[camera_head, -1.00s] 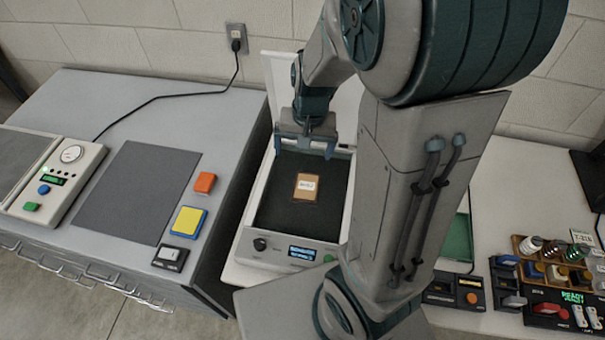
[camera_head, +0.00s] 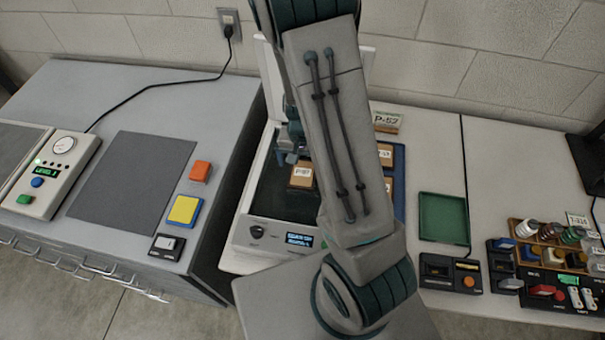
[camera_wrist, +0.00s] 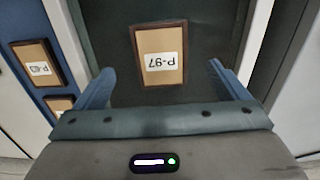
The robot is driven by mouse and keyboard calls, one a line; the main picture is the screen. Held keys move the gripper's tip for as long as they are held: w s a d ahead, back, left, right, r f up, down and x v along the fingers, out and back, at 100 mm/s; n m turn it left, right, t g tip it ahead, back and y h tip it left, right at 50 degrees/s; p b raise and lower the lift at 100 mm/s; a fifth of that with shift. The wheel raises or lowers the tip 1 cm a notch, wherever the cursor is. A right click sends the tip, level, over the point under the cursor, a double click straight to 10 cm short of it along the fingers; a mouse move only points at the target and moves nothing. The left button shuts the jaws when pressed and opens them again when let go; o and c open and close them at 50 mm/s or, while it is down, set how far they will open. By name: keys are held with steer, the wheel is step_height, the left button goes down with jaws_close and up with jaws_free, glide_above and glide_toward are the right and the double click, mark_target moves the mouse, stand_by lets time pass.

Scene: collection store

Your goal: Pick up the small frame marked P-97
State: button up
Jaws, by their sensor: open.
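The small frame marked P-97 (camera_wrist: 159,50) has a dark wooden rim and a tan face with a white label, upside down in the wrist view. It lies on the dark bed of a white-rimmed, open-lidded device; it also shows in the head view (camera_head: 302,175), partly beside my arm. My gripper (camera_wrist: 160,85) is open, its two blue fingers spread to either side of the frame's near edge, with nothing between them. In the head view my gripper (camera_head: 291,152) is mostly hidden behind my arm. I cannot tell its height above the bed.
Other small frames, one marked P-63 (camera_wrist: 38,66), lie on a blue tray (camera_wrist: 62,92) beside the device. A green tray (camera_head: 443,222) is empty. A rack of bottles (camera_head: 553,240) stands at right. The device's wall (camera_head: 238,237) borders the bed.

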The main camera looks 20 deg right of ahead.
mark_target(302, 176)
steer(key=shift+f, duration=2.9)
steer(key=c, duration=1.1)
